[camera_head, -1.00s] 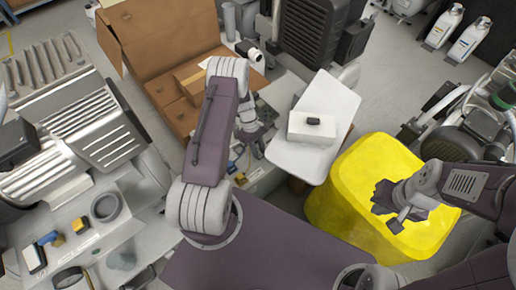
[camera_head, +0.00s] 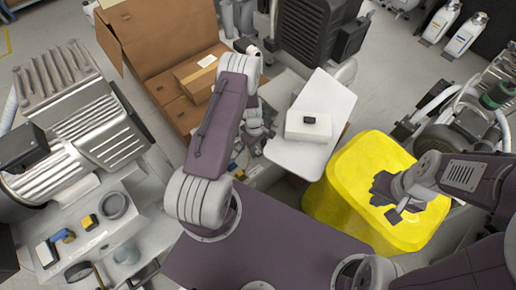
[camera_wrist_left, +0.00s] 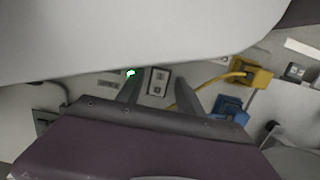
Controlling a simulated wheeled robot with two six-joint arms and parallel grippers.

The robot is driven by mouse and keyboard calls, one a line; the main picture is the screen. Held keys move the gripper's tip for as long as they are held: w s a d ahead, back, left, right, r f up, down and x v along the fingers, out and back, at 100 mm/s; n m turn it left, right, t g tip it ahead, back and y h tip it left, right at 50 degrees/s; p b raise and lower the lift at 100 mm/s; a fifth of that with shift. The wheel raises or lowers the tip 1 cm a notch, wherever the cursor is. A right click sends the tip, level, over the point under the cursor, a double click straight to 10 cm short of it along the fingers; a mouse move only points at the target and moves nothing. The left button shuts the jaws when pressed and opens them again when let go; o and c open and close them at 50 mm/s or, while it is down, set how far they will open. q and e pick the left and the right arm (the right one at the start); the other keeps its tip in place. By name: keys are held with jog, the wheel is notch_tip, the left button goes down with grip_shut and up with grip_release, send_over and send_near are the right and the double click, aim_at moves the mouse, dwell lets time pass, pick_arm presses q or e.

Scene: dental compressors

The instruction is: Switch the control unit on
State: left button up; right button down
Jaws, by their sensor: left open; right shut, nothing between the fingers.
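In the left wrist view, a pale panel carries a small switch plate (camera_wrist_left: 158,80) with dark rocker-like parts. A bright green light (camera_wrist_left: 130,73) shows at the tip of the left finger in that picture. My left gripper (camera_wrist_left: 158,92) is open, with its two fingers either side of the switch plate. I cannot tell whether they touch the panel. In the head view my left gripper (camera_head: 260,140) is beside the white board, and the panel there is mostly hidden by my arm. My right gripper (camera_head: 388,200) is shut and empty above the yellow bin.
A white board (camera_head: 335,95) holds a white box (camera_head: 308,127) with a dark top piece. The yellow bin (camera_head: 340,185) stands right of it. Open cardboard boxes (camera_head: 150,50) are behind my left arm. Yellow (camera_wrist_left: 252,73) and blue (camera_wrist_left: 230,108) connectors sit right of the switch plate.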

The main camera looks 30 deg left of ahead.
aim_at(257, 150)
pick_arm(q)
notch_tip(257, 150, up, 9)
jog(key=a+p, duration=0.1)
jog(key=p, duration=0.2)
jog(key=shift+w+p, duration=0.2)
jog(key=shift+p, duration=0.2)
